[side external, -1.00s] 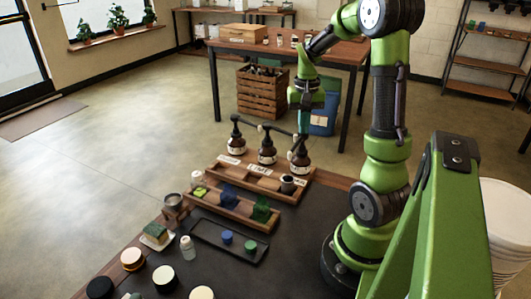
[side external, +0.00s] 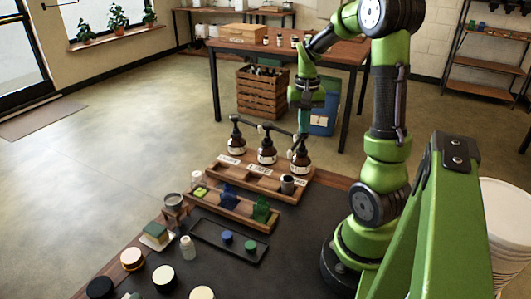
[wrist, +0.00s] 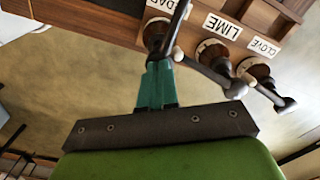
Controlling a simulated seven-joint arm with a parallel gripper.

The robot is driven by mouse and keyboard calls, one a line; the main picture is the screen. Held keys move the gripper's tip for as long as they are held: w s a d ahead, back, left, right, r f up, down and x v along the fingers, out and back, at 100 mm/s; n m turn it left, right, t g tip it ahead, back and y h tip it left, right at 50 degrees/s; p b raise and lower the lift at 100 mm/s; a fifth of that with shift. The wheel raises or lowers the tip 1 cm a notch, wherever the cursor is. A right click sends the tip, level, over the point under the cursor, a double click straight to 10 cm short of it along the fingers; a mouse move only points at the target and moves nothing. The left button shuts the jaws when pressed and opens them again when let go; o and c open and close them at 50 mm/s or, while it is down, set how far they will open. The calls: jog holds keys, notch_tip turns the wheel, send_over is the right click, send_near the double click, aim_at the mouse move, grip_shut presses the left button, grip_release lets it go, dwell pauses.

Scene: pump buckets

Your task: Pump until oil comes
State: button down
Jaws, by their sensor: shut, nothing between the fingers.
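Three brown pump bottles with dark pump heads stand in a row on a wooden rack: left (side external: 236,140), middle (side external: 267,149) and right (side external: 300,160). In the wrist view, labels read LIME (wrist: 222,25), CLOVE (wrist: 264,46) and a partly cut-off one ending in "DAR" (wrist: 162,4). My gripper (side external: 302,132) is shut and empty, pointing down just above the right bottle's pump head. In the wrist view, its teal fingers (wrist: 157,68) are at the pump head (wrist: 156,36) by the "DAR" label; contact cannot be told. A grey cup (side external: 287,184) stands before the right bottle. No oil is visible.
A wooden tray (side external: 232,211) with green and blue items lies in front of the rack. Jars, a small white bottle (side external: 187,248) and a sponge (side external: 156,233) stand nearer. The neighbouring pump heads are close beside my gripper.

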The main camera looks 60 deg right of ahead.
jog(key=shift+f, duration=1.1)
jog(key=shift+r, duration=1.8)
jog(key=shift+r, duration=2.5)
